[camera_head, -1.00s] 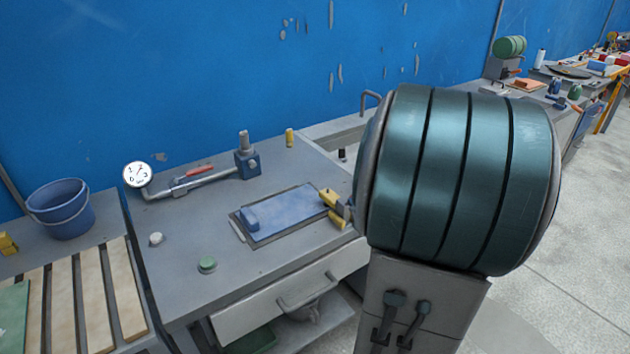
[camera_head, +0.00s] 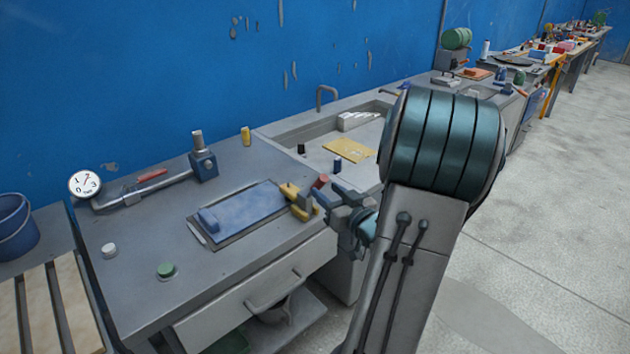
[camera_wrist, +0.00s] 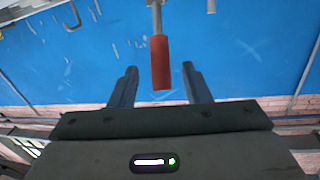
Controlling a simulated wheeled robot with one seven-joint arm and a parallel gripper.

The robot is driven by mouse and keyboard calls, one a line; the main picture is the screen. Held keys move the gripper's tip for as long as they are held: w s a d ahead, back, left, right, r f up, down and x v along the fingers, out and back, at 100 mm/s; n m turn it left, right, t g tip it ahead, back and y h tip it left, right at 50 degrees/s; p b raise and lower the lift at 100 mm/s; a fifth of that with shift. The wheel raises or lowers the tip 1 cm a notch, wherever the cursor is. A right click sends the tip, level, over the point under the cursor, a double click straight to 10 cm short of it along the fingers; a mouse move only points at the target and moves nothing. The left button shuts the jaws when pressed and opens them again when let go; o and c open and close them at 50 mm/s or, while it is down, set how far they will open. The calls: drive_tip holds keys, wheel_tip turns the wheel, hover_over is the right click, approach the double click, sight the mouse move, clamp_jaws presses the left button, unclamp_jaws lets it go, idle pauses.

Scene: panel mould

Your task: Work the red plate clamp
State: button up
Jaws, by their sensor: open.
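The clamp's red handle (camera_wrist: 160,62) hangs from a thin metal rod in the wrist view. It lies between the two dark fingers of my gripper (camera_wrist: 160,69), with a visible gap on each side. My gripper is open, and whether it touches the handle along the depth cannot be told. In the head view, my gripper (camera_head: 326,201) is at the right end of the blue plate (camera_head: 245,208). A red end (camera_head: 320,181) shows close beside the fingers, next to yellow blocks (camera_head: 292,195) at the plate's edge. My fingers partly hide the clamp there.
A gauge (camera_head: 84,184) on a pipe with another red lever (camera_head: 152,174) stands at the bench's back left. A green button (camera_head: 167,271) and a white knob (camera_head: 109,250) are at the front left. A sink (camera_head: 315,130) with a yellow sheet (camera_head: 347,149) lies behind my arm.

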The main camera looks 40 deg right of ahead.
drive_tip(key=w, duration=0.6)
drive_tip(key=shift+w+d, duration=0.2)
drive_tip(key=shift+d, duration=0.05)
drive_tip(key=shift+c, duration=0.3)
clamp_jaws()
